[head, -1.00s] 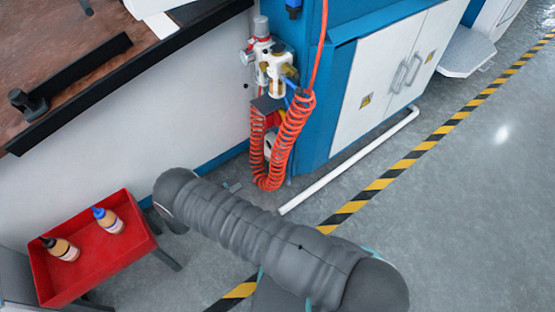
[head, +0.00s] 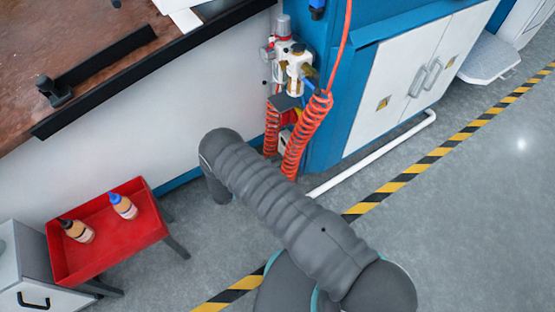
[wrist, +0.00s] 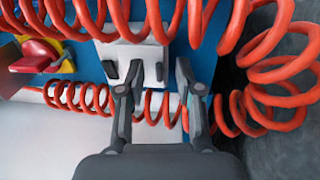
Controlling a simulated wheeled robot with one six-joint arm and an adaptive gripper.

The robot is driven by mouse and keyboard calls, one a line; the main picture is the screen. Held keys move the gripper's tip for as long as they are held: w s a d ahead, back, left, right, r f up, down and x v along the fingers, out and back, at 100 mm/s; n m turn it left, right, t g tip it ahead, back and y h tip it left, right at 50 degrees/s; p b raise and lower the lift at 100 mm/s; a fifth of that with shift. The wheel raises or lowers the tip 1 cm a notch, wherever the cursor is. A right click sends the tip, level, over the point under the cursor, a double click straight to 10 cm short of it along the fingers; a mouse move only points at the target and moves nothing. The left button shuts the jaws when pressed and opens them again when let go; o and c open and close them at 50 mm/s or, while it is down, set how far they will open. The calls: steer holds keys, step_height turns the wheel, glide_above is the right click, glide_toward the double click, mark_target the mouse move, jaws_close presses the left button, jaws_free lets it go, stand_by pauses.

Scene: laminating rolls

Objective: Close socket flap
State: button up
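In the wrist view, a white socket box (wrist: 128,52) is mounted on the blue panel straight ahead, partly behind the coiled hose and my fingers. Its flap cannot be told clearly from the box, nor whether it stands open. My gripper (wrist: 160,70) is open, its two dark fingers apart and pointing at the box. The left finger overlaps the box's front and the right finger is beside its right edge. Contact cannot be judged. In the head view, the box is mostly hidden by the orange hose and my arm, and my gripper does not show.
An orange coiled hose (head: 306,130) hangs close around my gripper, with loops (wrist: 275,50) above and on both sides. A red-and-yellow switch (wrist: 36,55) is left of the box. A red tray (head: 120,232) with two bottles stands at left. Open floor (head: 480,240) lies right.

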steer(key=shift+w+d, duration=0.35)
steer(key=shift+d, duration=0.15)
steer(key=shift+r, duration=0.1)
jaws_close()
steer(key=b, duration=0.1)
steer(key=h+b, duration=0.1)
steer(key=b, duration=0.1)
steer(key=shift+w+d+f+t, duration=0.15)
steer(key=shift+d+f+t, duration=0.05)
steer(key=shift+f+t, duration=0.15)
steer(key=shift+r, duration=0.1)
